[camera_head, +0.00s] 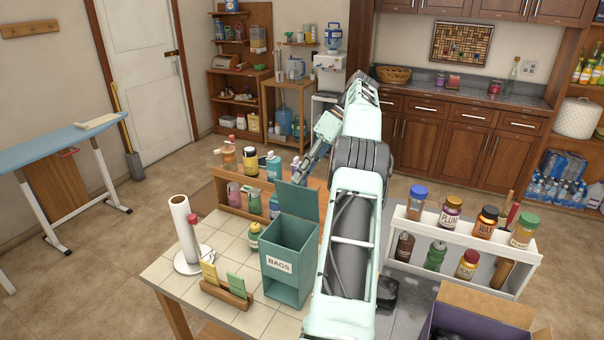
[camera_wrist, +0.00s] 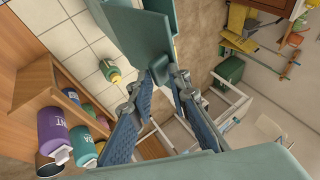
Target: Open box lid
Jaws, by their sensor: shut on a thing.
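The teal box labelled BAGS (camera_head: 282,264) stands on the tiled table, its front facing my body camera. Its lid (camera_head: 297,201) is raised, standing steeply up from the back of the box, and the opening shows. My gripper (camera_head: 299,177) is at the lid's upper edge, behind the box. The exact contact at the fingertips is small and partly hidden.
The tiled table (camera_head: 222,254) also bears a paper towel roll (camera_head: 183,231), a small packet holder (camera_head: 228,292) and a green bottle (camera_head: 254,237). A wooden bottle rack (camera_head: 233,205) stands behind. A white jar rack (camera_head: 458,247) is at the right.

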